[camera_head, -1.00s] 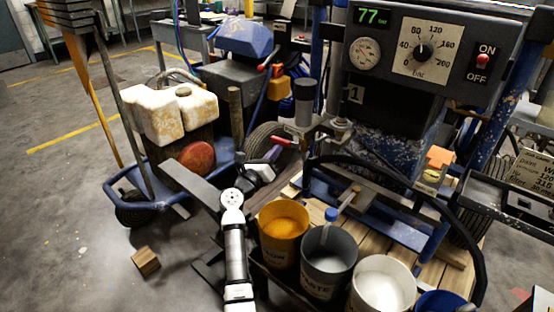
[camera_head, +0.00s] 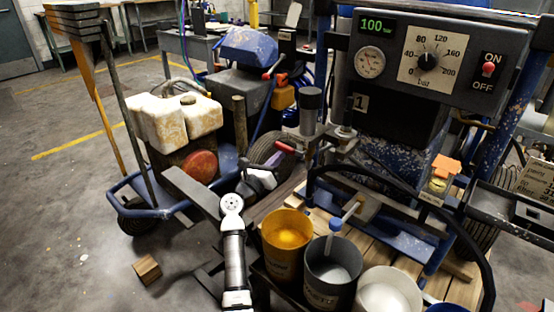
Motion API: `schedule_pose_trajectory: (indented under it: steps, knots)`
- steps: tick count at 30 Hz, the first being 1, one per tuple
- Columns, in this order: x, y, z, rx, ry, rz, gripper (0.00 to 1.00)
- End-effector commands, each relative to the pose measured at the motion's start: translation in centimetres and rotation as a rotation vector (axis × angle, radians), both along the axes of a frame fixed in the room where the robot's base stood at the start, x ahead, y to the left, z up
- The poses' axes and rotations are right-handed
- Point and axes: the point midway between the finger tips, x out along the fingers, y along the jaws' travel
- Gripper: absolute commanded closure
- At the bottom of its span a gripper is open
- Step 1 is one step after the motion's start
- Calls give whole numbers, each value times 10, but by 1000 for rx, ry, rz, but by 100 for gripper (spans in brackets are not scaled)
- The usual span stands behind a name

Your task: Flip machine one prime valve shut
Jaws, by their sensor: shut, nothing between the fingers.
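Machine one carries a black plate marked "1" (camera_head: 361,103) below its grey control box (camera_head: 440,55). A short red-handled lever (camera_head: 285,147), likely the prime valve's, sticks out leftward from the pump fittings below a dark cylinder (camera_head: 311,100). My gripper (camera_head: 264,179) is just below and left of that red handle, seemingly apart from it. It is shut and empty, though its fingertips are small and partly unclear. The green display (camera_head: 372,25) reads 100, and the gauge (camera_head: 370,63) is beside the dial (camera_head: 428,62). The red switch (camera_head: 488,70) sits between ON and OFF.
Orange (camera_head: 286,232), grey (camera_head: 330,271) and white (camera_head: 387,291) buckets stand close to my arm. A cart with stained white jugs (camera_head: 180,120) is left. A wooden block (camera_head: 147,269) lies on the floor. A black hose (camera_head: 470,225) arches at right. The left floor is mostly clear.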

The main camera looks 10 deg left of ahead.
Motion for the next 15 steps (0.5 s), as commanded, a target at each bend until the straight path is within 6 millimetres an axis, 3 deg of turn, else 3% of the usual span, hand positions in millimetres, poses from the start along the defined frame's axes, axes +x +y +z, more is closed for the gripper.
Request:
schedule_pose_trajectory:
  steps: [15]
  knots:
    - [-58,35,-16,-1,1,1,100]
